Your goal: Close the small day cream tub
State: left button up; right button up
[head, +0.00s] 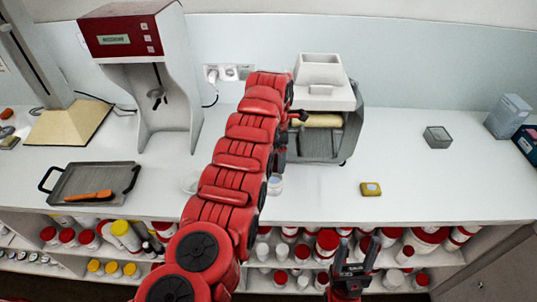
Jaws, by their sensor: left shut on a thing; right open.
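A small pale tub (275,184) stands near the counter's front edge, just right of my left arm and partly hidden by it. A pale, clear round piece (190,183) shows at the arm's left edge, partly covered; I cannot tell if it is a lid. My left gripper (281,160) is mostly hidden by its own red arm, with dark parts showing just above the tub. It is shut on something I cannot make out. My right gripper (355,253) is open and empty, low in front of the shelves, its fingers pointing up.
A grey and white machine (321,90) stands behind the arm. A red and white dispenser (160,90) stands at the back left. A tray (75,188) with an orange spatula (88,196) lies left. A small yellow box (370,189) sits right, with clear counter around it.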

pick_arm(q)
jog(key=shift+f, duration=0.75)
notch_tip(320, 180, down, 3)
jog(key=shift+s+f+b, duration=0.1)
jog(key=shift+b, duration=0.65)
jog(key=shift+f+b, duration=0.45)
jog(key=shift+b, duration=0.45)
jog(key=shift+f+b, duration=0.55)
jog(key=shift+b, duration=0.4)
dwell(0.6)
jog(key=o, duration=1)
